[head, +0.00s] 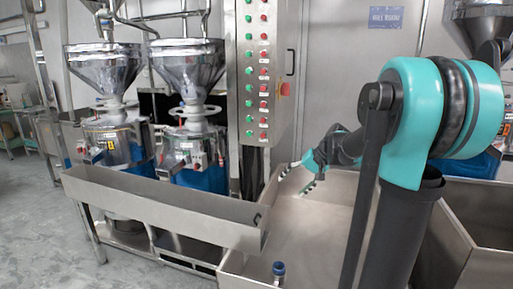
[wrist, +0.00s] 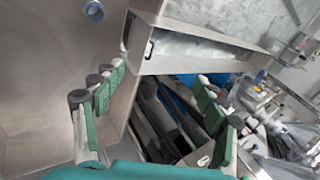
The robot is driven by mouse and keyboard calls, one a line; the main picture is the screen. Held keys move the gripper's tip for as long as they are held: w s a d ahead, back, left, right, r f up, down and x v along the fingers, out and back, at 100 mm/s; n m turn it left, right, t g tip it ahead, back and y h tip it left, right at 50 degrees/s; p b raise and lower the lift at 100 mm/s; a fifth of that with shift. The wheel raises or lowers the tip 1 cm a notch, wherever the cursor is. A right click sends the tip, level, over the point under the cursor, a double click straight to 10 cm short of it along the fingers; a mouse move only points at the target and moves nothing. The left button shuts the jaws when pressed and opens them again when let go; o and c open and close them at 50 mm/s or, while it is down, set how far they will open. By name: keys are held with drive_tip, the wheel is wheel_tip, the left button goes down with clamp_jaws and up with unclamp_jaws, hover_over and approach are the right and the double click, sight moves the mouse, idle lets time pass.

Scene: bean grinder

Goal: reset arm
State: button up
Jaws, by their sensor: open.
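My gripper (head: 297,178) hangs over the steel basin (head: 300,222) in the head view, to the right of the long trough's end. In the wrist view my gripper (wrist: 155,95) has its two green fingers spread wide apart, with nothing between them. My arm (head: 405,125) stands at the right of the head view and partly blocks the basin. The fingers look clear of the basin wall, but the exact gap cannot be told.
A steel trough (head: 170,205) runs left of the basin. A small blue-rimmed pipe (head: 279,268) stands at the basin's near side. The grinders (head: 195,145) and a button cabinet (head: 262,75) stand behind. Grey floor (head: 35,230) is clear at left.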

drive_tip(key=s+d+f+n+h, duration=0.1)
drive_tip(key=s+d+f+h, duration=0.1)
drive_tip(key=s+f, duration=0.6)
drive_tip(key=s+d+f+n+h, duration=0.1)
drive_tip(key=s+d+f+h, duration=0.2)
drive_tip(key=s+f, duration=0.6)
drive_tip(key=s+h, duration=0.1)
drive_tip(key=s, duration=0.6)
drive_tip(key=shift+s+d+f+n+t, duration=0.2)
drive_tip(key=shift+s+n+t, duration=0.1)
drive_tip(key=shift+t, duration=0.1)
